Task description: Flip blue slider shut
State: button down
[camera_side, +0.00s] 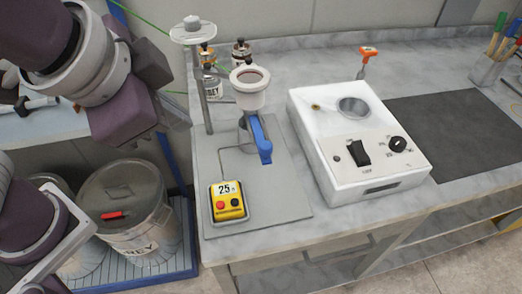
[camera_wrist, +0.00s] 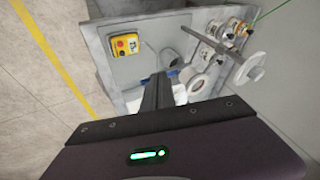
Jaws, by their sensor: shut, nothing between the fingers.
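The blue slider (camera_side: 260,140) is a long lever below a white round cup (camera_side: 250,92) on a grey base plate (camera_side: 285,205) in the side view. It slopes from the cup toward the front.
A stand with a round disc (camera_side: 193,32) rises behind the slider, near small jars (camera_side: 241,52). A yellow control box (camera_side: 228,201) sits at the plate's front. A white machine (camera_side: 350,150) stands to the right. A lidded bin (camera_side: 130,205) is at left below the table.

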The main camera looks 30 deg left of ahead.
jog(key=s+d+f+m+h, duration=0.1)
jog(key=s+d+m, duration=0.1)
jog(key=d, duration=0.8)
jog(key=shift+d+f+t+h, duration=0.2)
jog(key=shift+f+t+h, duration=0.1)
jog(key=shift+f+t, duration=0.1)
jog(key=w+a+f, duration=0.2)
jog(key=w+f, duration=0.6)
jog(key=w, duration=0.1)
jog(key=shift+w+a+f, duration=0.1)
jog(key=shift+w, duration=0.05)
jog(key=shift+w+a, duration=1.2)
jog(key=shift+a, duration=0.05)
